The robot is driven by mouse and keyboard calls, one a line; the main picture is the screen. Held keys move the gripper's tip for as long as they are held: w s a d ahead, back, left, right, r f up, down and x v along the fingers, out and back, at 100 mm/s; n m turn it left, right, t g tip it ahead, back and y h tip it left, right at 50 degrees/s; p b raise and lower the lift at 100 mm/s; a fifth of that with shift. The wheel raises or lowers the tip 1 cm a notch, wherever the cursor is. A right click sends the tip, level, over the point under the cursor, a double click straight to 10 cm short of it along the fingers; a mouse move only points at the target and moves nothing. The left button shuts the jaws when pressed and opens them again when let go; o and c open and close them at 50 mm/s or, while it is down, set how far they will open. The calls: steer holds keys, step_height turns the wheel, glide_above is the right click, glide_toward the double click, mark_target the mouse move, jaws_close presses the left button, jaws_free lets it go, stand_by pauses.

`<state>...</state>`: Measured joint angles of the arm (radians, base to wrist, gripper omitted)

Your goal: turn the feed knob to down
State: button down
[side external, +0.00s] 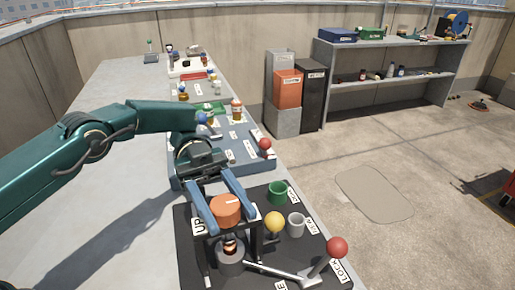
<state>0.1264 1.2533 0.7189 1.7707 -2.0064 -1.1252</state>
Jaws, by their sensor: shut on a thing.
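An orange-red round knob (226,211) with a pale line on its top sits on a black frame (210,252) over the dark panel. My gripper (227,217) is shut on this knob, with one blue finger on each side of it. A white label reading UP (199,226) stands just left of the knob. The pale line looks roughly crosswise in the picture; its exact setting is hard to tell. No label reading DOWN or FEED is readable here.
Close to the right of my gripper are a yellow ball knob (274,222), a green cup (278,193) and a grey cup (296,225). A red-balled lever (337,247) stands near a LOCK label. A blue-grey panel (236,176) lies behind. Shelves (395,85) stand far off.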

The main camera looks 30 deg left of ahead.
steer(key=shift+c, duration=1.6)
jaws_free()
steer(key=shift+s, duration=0.1)
steer(key=shift+n+t+h, duration=0.5)
steer(key=shift+n+t, duration=0.2)
steer(key=shift+t, duration=0.3)
